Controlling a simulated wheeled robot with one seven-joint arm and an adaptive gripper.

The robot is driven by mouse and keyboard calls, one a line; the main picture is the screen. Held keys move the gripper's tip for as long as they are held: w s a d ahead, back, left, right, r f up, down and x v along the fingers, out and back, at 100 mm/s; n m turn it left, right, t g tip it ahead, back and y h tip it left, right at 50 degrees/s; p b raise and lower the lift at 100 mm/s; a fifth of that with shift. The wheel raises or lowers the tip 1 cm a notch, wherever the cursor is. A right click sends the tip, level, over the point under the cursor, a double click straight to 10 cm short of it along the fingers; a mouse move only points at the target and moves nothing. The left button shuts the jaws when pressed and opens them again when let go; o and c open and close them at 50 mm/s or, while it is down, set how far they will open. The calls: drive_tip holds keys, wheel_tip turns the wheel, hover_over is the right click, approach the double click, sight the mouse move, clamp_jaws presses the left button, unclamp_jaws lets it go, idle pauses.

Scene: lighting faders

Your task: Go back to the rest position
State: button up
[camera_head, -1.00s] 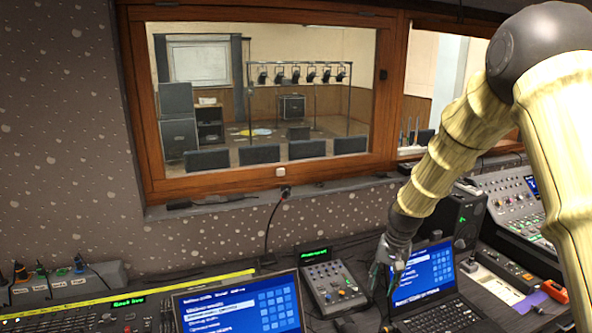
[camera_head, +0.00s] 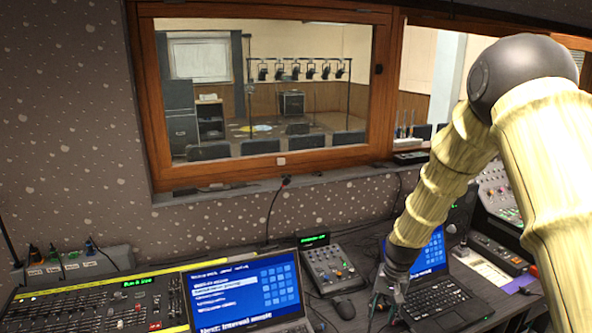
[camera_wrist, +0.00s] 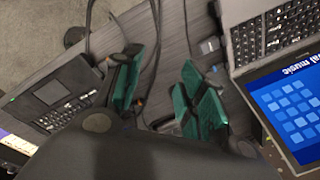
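My gripper (camera_head: 388,306) hangs over the desk between the two laptops, by the left edge of the right laptop (camera_head: 440,300). In the wrist view my gripper (camera_wrist: 163,88) has its two teal-padded fingers spread apart, with nothing held between them. Dark desk surface and cables show in the gap beyond. The lighting fader console (camera_head: 105,308), with a green display and rows of faders, lies at the lower left, well apart from my gripper. My arm reaches down from the upper right and hides part of the right laptop's screen.
The left laptop (camera_head: 245,290) stands open; its blue screen also shows in the wrist view (camera_wrist: 290,100). A small mixer (camera_head: 330,265) and a black mouse (camera_head: 344,307) are left of my gripper. More equipment (camera_head: 498,255) stands at right. A wood-framed window (camera_head: 150,100) is behind.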

drive_tip(key=s+f+n+b, duration=0.1)
drive_tip(key=s+f, duration=0.5)
drive_tip(key=f, duration=0.2)
drive_tip(key=s+f+b, duration=0.2)
drive_tip(key=s+f, duration=0.3)
drive_tip(key=f, duration=0.4)
drive_tip(key=s+f+n+b, duration=0.1)
drive_tip(key=s+f, duration=0.4)
drive_tip(key=s, duration=0.6)
drive_tip(key=s+a+f+n+b, duration=0.1)
drive_tip(key=s+f+b, duration=0.1)
drive_tip(key=s+f, duration=0.4)
drive_tip(key=s+f+n+h+b, duration=0.1)
drive_tip(key=s+f, duration=0.5)
drive_tip(key=s, duration=1)
drive_tip(key=shift+s+a+g+b, duration=0.15)
drive_tip(key=shift+a+g+b, duration=0.2)
drive_tip(key=shift+b, duration=0.5)
